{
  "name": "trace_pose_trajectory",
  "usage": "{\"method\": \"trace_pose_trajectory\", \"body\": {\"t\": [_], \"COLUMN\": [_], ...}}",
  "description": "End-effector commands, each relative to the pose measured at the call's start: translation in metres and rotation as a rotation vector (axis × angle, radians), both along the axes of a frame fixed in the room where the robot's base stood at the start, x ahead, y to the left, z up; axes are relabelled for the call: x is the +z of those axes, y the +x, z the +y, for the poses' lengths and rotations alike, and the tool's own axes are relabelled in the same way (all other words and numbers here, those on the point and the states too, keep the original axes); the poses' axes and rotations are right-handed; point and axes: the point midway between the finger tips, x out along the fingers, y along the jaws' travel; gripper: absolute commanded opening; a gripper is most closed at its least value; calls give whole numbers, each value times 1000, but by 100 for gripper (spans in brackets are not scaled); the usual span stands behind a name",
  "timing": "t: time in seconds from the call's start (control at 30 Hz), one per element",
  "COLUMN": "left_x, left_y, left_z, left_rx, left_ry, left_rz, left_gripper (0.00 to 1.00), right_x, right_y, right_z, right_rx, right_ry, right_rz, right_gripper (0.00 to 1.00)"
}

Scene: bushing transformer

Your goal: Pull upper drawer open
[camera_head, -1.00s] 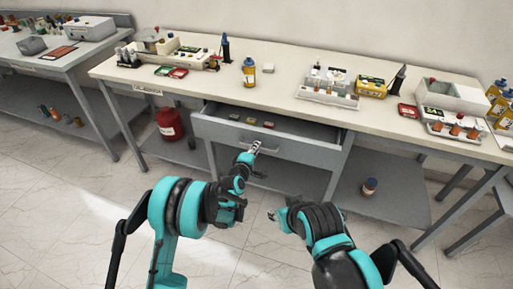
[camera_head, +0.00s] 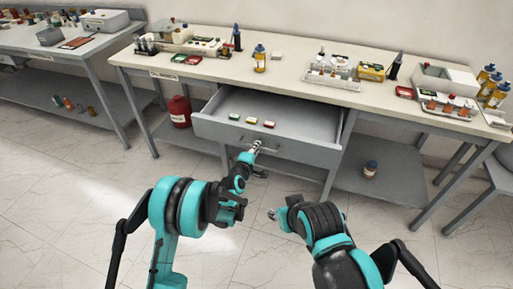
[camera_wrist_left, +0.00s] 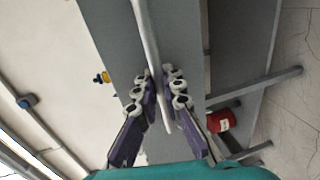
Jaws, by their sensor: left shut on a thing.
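The upper drawer (camera_head: 285,143) is a grey drawer under the middle of the long workbench, and it stands well open. Several small coloured blocks (camera_head: 252,121) lie on its floor. My left gripper (camera_head: 254,147) is at the drawer's front, shut on the drawer handle (camera_head: 270,152). In the left wrist view, the fingers of the left gripper (camera_wrist_left: 160,88) close from both sides on the pale handle bar (camera_wrist_left: 148,45). My right gripper (camera_head: 272,214) is apart from the drawer, low and to the right of the left arm; its fingers are too small to read.
The workbench top (camera_head: 290,72) carries bottles, trays and boxes. A red canister (camera_head: 180,111) stands on the lower shelf at left, and a small bottle (camera_head: 370,169) on the lower shelf at right. Bare tiled floor lies in front of the bench.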

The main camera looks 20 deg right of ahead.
Motion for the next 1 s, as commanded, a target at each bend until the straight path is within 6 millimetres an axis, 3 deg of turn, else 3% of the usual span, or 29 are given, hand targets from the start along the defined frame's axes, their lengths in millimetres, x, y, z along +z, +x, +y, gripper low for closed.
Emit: {"method": "trace_pose_trajectory", "body": {"t": [0.07,0.13,0.53,1.0], "left_x": [0,0,1,19], "left_y": [0,0,-5,-79], "left_z": [0,0,4,54], "left_rx": [0,0,0,1], "left_ry": [0,0,0,1], "left_rz": [0,0,0,1], "left_gripper": [0,18,18,18], "right_x": [0,0,0,0], "right_y": [0,0,0,0], "right_z": [0,0,0,0], "right_rx": [0,0,0,0], "right_ry": [0,0,0,0], "right_rz": [0,0,0,0], "right_gripper": [40,40,40,40]}}
